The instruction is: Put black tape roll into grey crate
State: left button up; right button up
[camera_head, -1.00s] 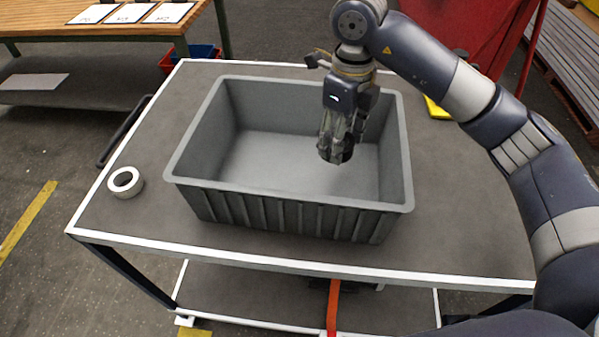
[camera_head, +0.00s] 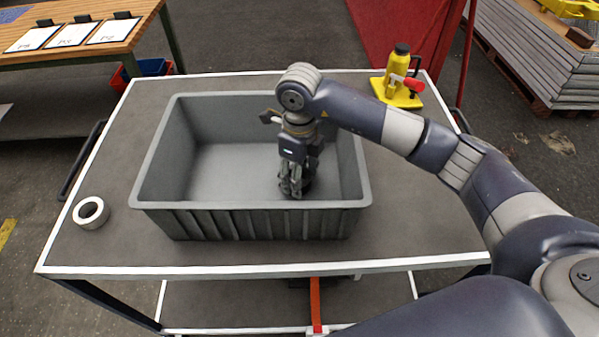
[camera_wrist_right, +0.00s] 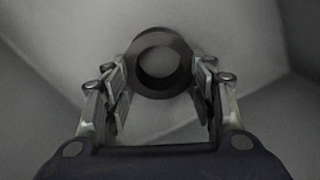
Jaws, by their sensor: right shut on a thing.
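The grey crate (camera_head: 160,206) stands open on the cart top in the head view. My right gripper (camera_head: 294,192) points down inside it, right of its middle. It is shut on the black tape roll (camera_head: 309,187), which is mostly hidden behind the fingers in the head view. In the right wrist view the black tape roll (camera_wrist_right: 160,37) shows as a dark ring between the fingertips of the right gripper (camera_wrist_right: 161,82), with the pale crate floor beyond. Whether the roll touches the floor I cannot tell. My left gripper is not in view.
A white tape roll (camera_head: 91,213) lies on the cart (camera_head: 240,254), left of the crate. A yellow jack (camera_head: 398,90) stands at its back right. A wooden table (camera_head: 105,50) with several sheets is at the back left. The cart top right of the crate is clear.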

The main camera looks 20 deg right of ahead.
jog(key=shift+f, duration=0.15)
jog(key=o, duration=1.1)
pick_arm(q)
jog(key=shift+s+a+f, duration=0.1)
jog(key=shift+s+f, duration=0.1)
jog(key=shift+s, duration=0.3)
pick_arm(e)
jog(key=shift+r, duration=0.3)
pick_arm(q)
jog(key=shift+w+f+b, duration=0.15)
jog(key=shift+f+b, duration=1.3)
jog(key=shift+b, duration=0.1)
pick_arm(e)
jog(key=shift+r, duration=5.9)
